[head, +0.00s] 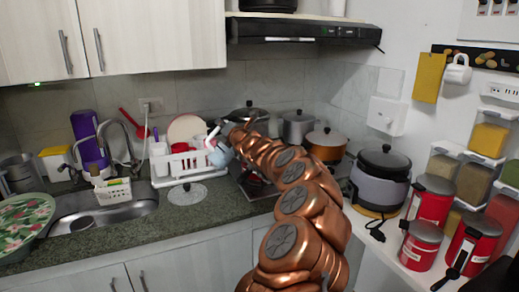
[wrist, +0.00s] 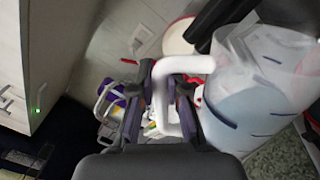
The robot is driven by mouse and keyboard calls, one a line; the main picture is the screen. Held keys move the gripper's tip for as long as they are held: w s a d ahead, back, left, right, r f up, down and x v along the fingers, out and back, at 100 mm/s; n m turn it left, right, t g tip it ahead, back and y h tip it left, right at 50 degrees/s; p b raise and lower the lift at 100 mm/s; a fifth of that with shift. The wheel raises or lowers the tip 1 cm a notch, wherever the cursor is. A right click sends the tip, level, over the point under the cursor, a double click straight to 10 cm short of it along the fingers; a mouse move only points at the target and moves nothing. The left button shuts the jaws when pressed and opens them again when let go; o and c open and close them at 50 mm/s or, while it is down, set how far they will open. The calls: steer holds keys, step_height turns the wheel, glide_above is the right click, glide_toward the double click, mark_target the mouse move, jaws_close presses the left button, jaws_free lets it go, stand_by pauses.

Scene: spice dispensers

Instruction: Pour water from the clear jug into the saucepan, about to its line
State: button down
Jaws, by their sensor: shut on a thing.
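My gripper (wrist: 161,95) is shut on the white handle of the clear jug (wrist: 260,100), which fills the right side of the wrist view. The jug is see-through with blue marks on its wall and a bluish lower part; the exact water level is hard to tell. In the head view the jug (head: 220,156) is small and pale blue, held up at the end of my copper arm, beside the dish rack and near the stove. The arm hides much of the stove. I cannot tell which pot is the saucepan, and no line on one shows.
A white dish rack (head: 180,163) stands left of the jug, with a glass lid (head: 187,194) in front. A dark lidded pot (head: 247,119), a steel pot (head: 297,128) and an orange pot (head: 326,146) stand behind my arm. A rice cooker (head: 380,180) is at right.

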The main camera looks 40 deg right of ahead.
steer(key=shift+s+d+r+m+p, duration=0.2)
steer(key=shift+d+r+m+p, duration=0.55)
steer(key=shift+p, duration=0.9)
steer(key=shift+s+d+r+m+p, duration=0.15)
steer(key=shift+d+r+m+p, duration=0.55)
steer(key=shift+p, duration=0.95)
stand_by(3.0)
